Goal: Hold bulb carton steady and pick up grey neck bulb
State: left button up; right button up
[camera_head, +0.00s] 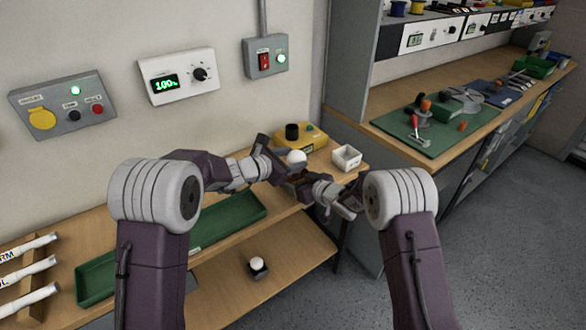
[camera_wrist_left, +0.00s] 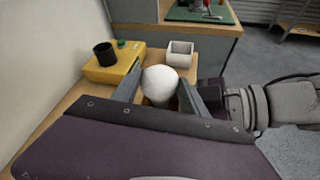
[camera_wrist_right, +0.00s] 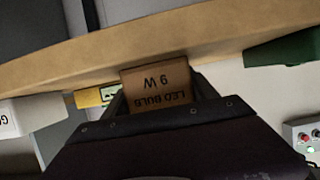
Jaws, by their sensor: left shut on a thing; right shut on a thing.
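A white bulb (camera_head: 296,157) is between the fingers of my left gripper (camera_head: 285,163). In the left wrist view the bulb's round globe (camera_wrist_left: 160,82) sits between the two fingers of my left gripper (camera_wrist_left: 161,78), which is shut on it. My right gripper (camera_wrist_right: 160,95) is shut on a brown bulb carton (camera_wrist_right: 157,85) printed "LED BULB 9 W", upside down in that view. In the head view the carton is mostly hidden by the grippers, just below the bulb. I cannot tell whether the bulb is clear of the carton.
A yellow box with a black socket (camera_head: 312,142) and a white open bin (camera_head: 346,158) stand behind the grippers. A green tray (camera_head: 225,220) lies on the bench to the left. Another white bulb (camera_head: 257,262) stands on the lower shelf. Control boxes hang on the wall.

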pick_arm(q)
notch_tip(320, 180, up, 7)
jog(key=shift+f, duration=0.2)
pick_arm(e)
jog(key=o, duration=1.4)
jog(key=shift+s, duration=0.1)
